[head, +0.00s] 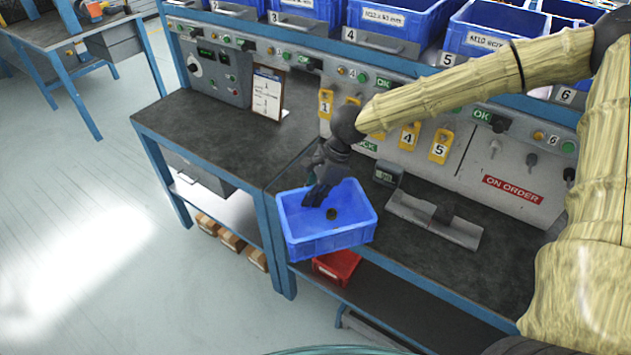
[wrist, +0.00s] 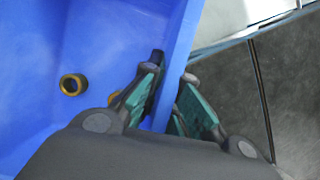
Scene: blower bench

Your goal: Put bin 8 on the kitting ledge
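A blue open-top bin (head: 322,242) is at the front edge of the workbench, jutting out past it. No number is readable on it, so I cannot tell whether it is bin 8. A small dark ring-shaped part lies inside; the wrist view shows brass-coloured ring parts (wrist: 73,85) on its floor. My gripper (head: 318,196) reaches down at the bin's far side. In the wrist view my gripper (wrist: 172,85) has its teal-padded fingers on both sides of the bin wall (wrist: 176,60), closed on it. Whether the bin's underside touches the bench is hidden. No ledge is labelled as the kitting ledge.
Several numbered blue bins (head: 390,22) stand on the shelf behind the panel. Yellow numbered tags (head: 440,146) hang there. A grey metal fixture (head: 435,220) is on the bench at right, and a clipboard (head: 268,93) at left. A red bin (head: 337,266) sits below. The left benchtop (head: 205,125) is mostly clear.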

